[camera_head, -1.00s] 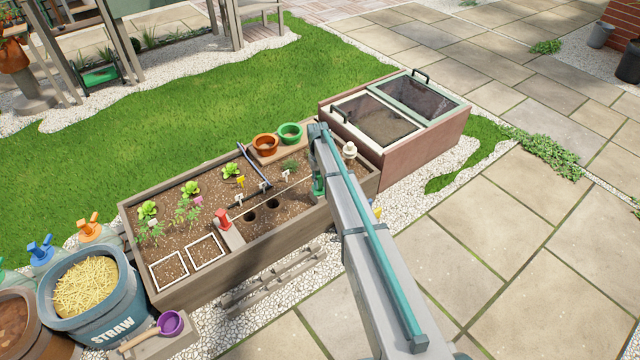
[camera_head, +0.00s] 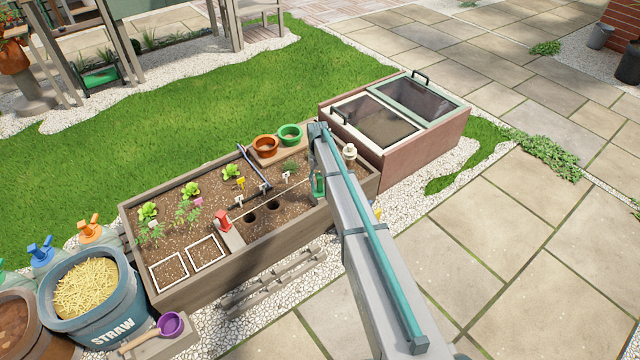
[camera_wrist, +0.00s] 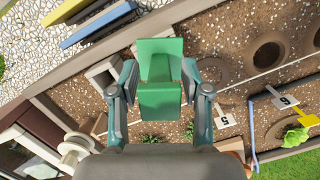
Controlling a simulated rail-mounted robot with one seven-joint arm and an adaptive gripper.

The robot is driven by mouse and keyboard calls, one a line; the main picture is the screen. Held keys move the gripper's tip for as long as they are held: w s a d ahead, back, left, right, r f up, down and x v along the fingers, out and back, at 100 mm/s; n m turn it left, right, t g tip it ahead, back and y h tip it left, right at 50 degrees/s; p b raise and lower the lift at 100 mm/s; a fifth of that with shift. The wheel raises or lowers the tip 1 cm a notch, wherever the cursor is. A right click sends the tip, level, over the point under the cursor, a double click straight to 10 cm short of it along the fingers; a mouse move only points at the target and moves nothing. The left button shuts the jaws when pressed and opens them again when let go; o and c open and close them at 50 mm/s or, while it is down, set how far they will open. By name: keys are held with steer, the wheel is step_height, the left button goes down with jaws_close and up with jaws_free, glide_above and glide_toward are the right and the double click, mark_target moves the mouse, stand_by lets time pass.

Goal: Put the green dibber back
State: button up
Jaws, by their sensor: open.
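The green dibber (camera_wrist: 160,65) shows large in the middle of the wrist view, as a green block-shaped handle. My gripper (camera_wrist: 160,78) is open, with one finger on each side of the green handle. Whether the fingers touch it I cannot tell. In the head view part of the green dibber (camera_head: 319,186) shows beside my arm at the right end of the planting bed (camera_head: 150,215). My arm hides most of the gripper there. The dibber's lower end is hidden.
A red block-shaped handle (camera_head: 223,220) stands on a grey board across the bed. Holes (camera_head: 273,204) lie in the soil between. Labels (camera_wrist: 226,116), a blue stick (camera_wrist: 253,135) and a string are near my gripper. Orange (camera_head: 265,145) and green pots (camera_head: 290,133) stand behind.

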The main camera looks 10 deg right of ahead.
steer(key=r+p, duration=0.1)
steer(key=r, duration=0.2)
steer(key=w+r+p, duration=0.1)
steer(key=r, duration=0.3)
steer(key=r+p, duration=0.1)
steer(key=r, duration=0.3)
steer(key=shift+w, duration=0.35)
